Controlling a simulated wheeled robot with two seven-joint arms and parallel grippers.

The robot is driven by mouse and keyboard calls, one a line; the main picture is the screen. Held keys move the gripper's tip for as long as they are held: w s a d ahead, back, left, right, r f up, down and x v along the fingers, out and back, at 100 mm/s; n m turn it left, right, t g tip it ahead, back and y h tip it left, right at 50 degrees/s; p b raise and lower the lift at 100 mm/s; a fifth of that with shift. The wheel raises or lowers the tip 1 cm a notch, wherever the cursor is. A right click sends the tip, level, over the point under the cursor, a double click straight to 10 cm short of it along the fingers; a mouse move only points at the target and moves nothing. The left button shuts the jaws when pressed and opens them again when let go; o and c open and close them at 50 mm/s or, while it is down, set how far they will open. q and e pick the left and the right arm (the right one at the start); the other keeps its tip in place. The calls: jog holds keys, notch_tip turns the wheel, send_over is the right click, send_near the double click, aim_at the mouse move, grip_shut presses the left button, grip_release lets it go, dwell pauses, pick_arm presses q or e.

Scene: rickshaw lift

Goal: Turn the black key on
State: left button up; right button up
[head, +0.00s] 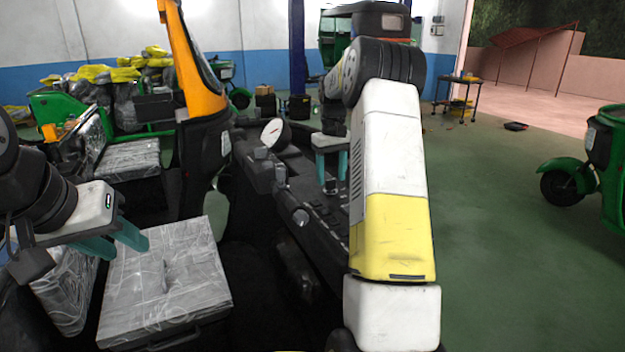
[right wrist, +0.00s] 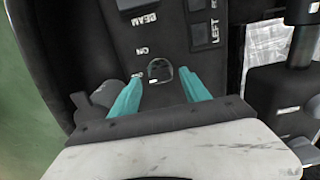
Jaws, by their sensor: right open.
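In the right wrist view a round key switch with a small black key (right wrist: 160,71) sits on a dark panel (right wrist: 165,35), beside a white "ON" label. My right gripper (right wrist: 163,92) is open, with one teal fingertip on each side of the key switch; whether either touches it I cannot tell. In the head view the right gripper (head: 332,168) is over the dark dashboard (head: 268,165), and the key cannot be made out there. My left gripper (head: 118,242) is open and empty above a plastic-wrapped seat (head: 165,285), away from the panel.
In the right wrist view, switches (right wrist: 205,32) lie above the key, and a dark lever (right wrist: 300,60) stands at the right.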

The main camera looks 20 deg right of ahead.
jog(key=shift+f, duration=0.95)
grip_shut()
jog(key=shift+m, duration=0.4)
jog(key=m, duration=0.5)
jog(key=shift+m, duration=0.4)
jog(key=m, duration=0.5)
jog(key=shift+m, duration=0.3)
grip_release()
